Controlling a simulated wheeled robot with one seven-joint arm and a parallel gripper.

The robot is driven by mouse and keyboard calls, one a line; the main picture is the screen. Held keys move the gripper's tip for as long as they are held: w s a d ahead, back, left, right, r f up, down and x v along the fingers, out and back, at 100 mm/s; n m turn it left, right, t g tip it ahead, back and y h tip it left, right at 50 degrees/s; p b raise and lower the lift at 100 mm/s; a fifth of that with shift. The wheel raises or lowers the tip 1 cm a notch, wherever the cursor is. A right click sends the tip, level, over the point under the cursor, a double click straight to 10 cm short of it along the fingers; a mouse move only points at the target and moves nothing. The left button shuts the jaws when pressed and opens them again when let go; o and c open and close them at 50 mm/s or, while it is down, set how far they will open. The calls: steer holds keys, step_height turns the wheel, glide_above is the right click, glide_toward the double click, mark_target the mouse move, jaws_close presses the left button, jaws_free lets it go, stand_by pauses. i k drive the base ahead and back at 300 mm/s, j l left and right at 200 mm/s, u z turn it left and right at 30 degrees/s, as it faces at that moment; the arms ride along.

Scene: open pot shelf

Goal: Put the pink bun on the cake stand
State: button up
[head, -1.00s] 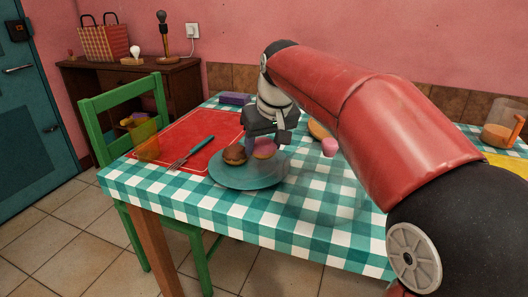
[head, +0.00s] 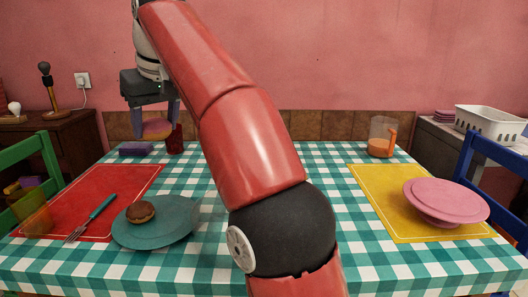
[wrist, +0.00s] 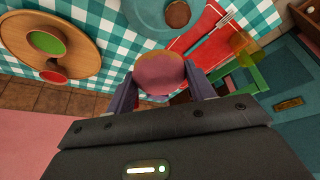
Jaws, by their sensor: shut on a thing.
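The pink bun (head: 157,129) is held between the fingers of my gripper (head: 151,118), high above the far left part of the table in the head view. In the wrist view the bun (wrist: 160,73) sits between both fingers, with a pink top and a tan side. The pink cake stand (head: 446,198) stands upright on the yellow placemat at the right of the table, with nothing on its top. My gripper is far to the left of it.
A teal plate (head: 178,221) with a chocolate bun (head: 141,212) is on the near left. A fork lies on the red placemat (head: 118,182). A pitcher (head: 382,138) stands at the back right. The wrist view shows a round wooden board (wrist: 76,43) with bowls.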

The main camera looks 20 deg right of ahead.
mark_target(444, 195)
steer(key=z, duration=1.2)
